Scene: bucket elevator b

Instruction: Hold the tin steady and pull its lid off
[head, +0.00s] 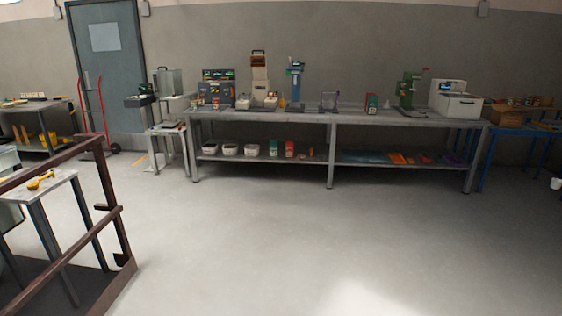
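I cannot make out which thing is the tin, and no lid shows clearly at this distance. Small green (274,148) and red (289,148) containers stand on the lower shelf of the long grey bench (345,118) against the far wall. Another red and green container (371,103) stands on the bench top. Neither of my grippers is in view.
Open grey floor (270,230) lies between me and the bench. A brown railing (112,214) and a small table (55,185) with a yellow tool are at the left. A red hand truck (92,110) leans by the grey door (108,65). A blue-legged table (525,128) stands at the right.

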